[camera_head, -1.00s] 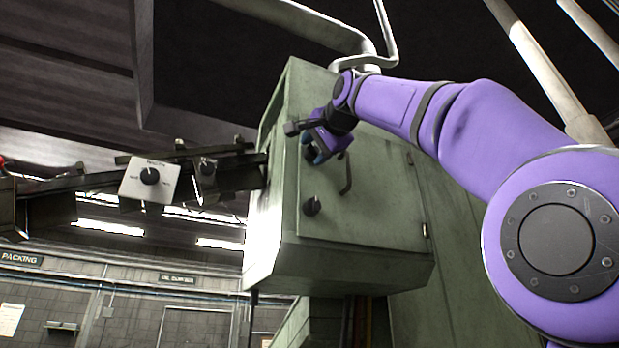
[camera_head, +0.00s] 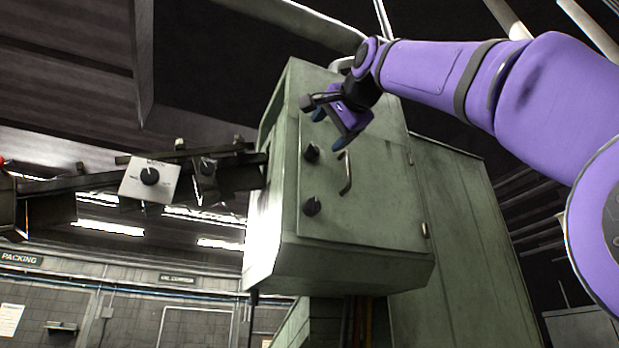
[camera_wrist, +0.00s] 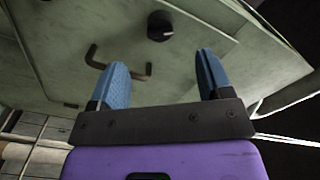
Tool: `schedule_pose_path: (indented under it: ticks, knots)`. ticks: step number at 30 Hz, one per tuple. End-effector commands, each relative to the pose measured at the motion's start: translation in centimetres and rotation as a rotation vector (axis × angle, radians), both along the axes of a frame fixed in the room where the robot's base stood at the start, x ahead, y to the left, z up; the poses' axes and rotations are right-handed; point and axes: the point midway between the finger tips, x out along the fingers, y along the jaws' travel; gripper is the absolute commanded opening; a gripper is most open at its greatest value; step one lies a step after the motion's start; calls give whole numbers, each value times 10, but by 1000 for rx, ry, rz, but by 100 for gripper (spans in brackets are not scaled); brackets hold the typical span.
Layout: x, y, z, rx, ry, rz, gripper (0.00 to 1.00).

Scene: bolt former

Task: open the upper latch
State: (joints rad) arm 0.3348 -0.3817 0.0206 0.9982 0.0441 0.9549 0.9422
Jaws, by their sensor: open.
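The upper latch (camera_head: 311,153) is a round black knob on the door of a green cabinet, above a second black knob, the lower latch (camera_head: 312,206). In the wrist view one black knob (camera_wrist: 160,25) shows beyond the fingers, between them and toward the top. A bent door handle (camera_head: 346,172) is right of the knobs; in the wrist view the handle (camera_wrist: 118,64) lies partly behind the left finger. My gripper (camera_head: 328,130) is open and empty, with blue fingertips, in front of the door near the upper latch. Its fingers (camera_wrist: 208,82) appear apart from the knob.
The green cabinet (camera_head: 380,225) has a shut door with hinges on its right edge. A dark rail with a white dial plate (camera_head: 150,180) reaches the cabinet's left side. Pipes run overhead. The space in front of the door's lower part looks clear.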

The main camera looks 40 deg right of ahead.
Motion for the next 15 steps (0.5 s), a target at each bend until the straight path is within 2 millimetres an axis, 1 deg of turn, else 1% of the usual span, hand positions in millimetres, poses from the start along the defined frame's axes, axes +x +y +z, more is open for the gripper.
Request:
schedule_pose_path:
  ticks: [3,11,13,15]
  knots:
    - [-7,2,0,0,-1,0,72]
    - [-7,2,0,-1,0,0,72]
    - [-8,2,0,-21,5,1,72]
    - [-8,2,0,-79,21,0,72]
